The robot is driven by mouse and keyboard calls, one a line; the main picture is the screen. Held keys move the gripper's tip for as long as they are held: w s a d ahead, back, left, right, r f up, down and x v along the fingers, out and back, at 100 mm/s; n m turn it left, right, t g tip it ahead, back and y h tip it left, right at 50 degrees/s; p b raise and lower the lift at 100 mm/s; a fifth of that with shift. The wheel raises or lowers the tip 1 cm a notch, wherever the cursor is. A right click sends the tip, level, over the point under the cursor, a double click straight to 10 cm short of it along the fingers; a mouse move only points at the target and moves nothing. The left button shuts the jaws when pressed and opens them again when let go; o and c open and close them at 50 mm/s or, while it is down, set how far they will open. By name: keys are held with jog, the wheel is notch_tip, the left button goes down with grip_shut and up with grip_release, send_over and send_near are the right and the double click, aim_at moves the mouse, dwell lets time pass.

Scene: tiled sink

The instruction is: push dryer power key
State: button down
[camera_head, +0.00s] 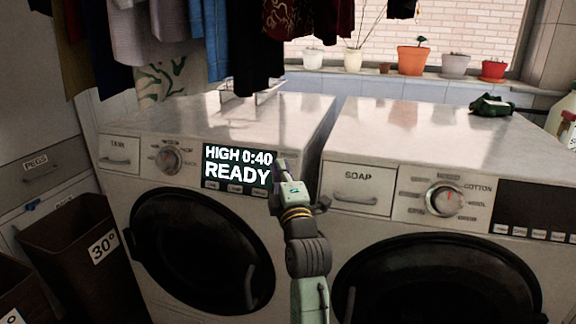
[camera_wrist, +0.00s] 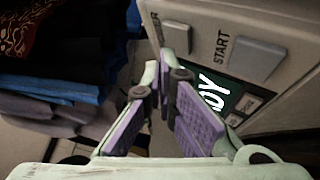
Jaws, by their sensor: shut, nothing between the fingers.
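The dryer (camera_head: 222,231) is the left white machine, with its lit display (camera_head: 237,166) reading "HIGH 0:40 READY". My gripper (camera_head: 281,164) is in front of the panel by the display's right end and hides the keys there. In the wrist view a grey key (camera_wrist: 177,38), beside a label ending in "ER", lies just beyond the fingertips (camera_wrist: 163,72). A larger grey START key (camera_wrist: 258,60) is to its right. The purple-padded fingers meet at their tips, empty. Whether they touch the panel I cannot tell.
A second machine with a SOAP drawer (camera_head: 357,189) stands close on the right. Clothes (camera_head: 243,45) hang above the dryer. A dark bin (camera_head: 82,262) marked 30° is at the left. Potted plants (camera_head: 411,60) line the window sill.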

jog(key=s+a+r, duration=0.1)
jog(key=s+r, duration=0.1)
jog(key=s, duration=0.3)
jog(key=shift+s+a, duration=0.2)
jog(key=shift+a, duration=0.2)
